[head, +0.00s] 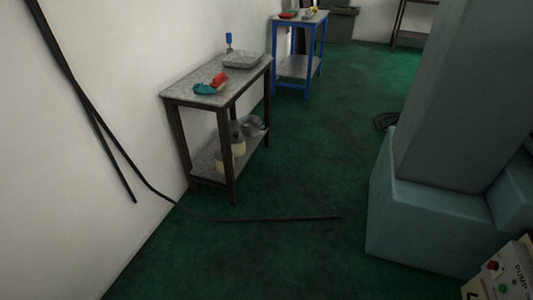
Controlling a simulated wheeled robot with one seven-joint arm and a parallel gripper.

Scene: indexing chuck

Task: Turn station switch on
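No switch labelled as the station switch can be made out in the head view. A pale box (505,274) at the lower right corner bears the partly cut-off word "PUMP", a red button (492,266) and a small green button (503,289). The frame's edge cuts off its right and lower parts. Whether it belongs to the station cannot be told. My gripper is not in view.
A large grey-green machine body (420,222) blocks the right side. A dark metal table (213,77) with tools stands at the left wall, a blue-framed table (299,67) behind it. A dark cable (265,218) lies across the green floor, which is otherwise open centrally.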

